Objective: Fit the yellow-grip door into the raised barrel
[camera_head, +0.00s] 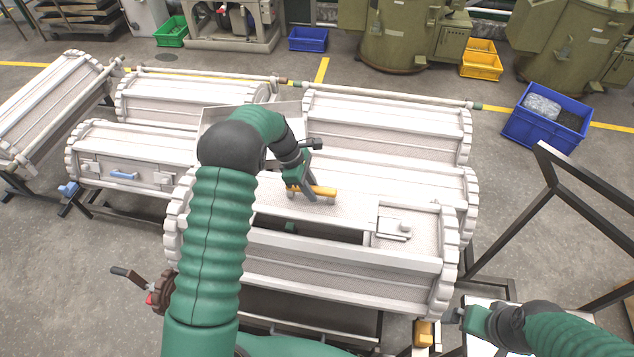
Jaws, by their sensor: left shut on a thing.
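The raised barrel (330,285) is a white ribbed drum with scalloped end rings, lying across the middle foreground. A pale door panel (345,214) with a yellow grip (322,191) lies over its upper side. A dark gap of the opening (310,233) shows along the door's near edge, so the door is not flush there. My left gripper (310,190) is shut on the yellow grip from above. My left arm hides the door's left end and part of the barrel. My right gripper (458,316) is beside the barrel's lower right end, apart from the door; its jaws are too small to read.
A latch plate (394,228) sits right of the door. Other white barrels (385,125) lie behind and to the left, one with a blue grip (124,175). A yellow block (424,334) is below the barrel's right end. A dark frame (550,190) stands at right.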

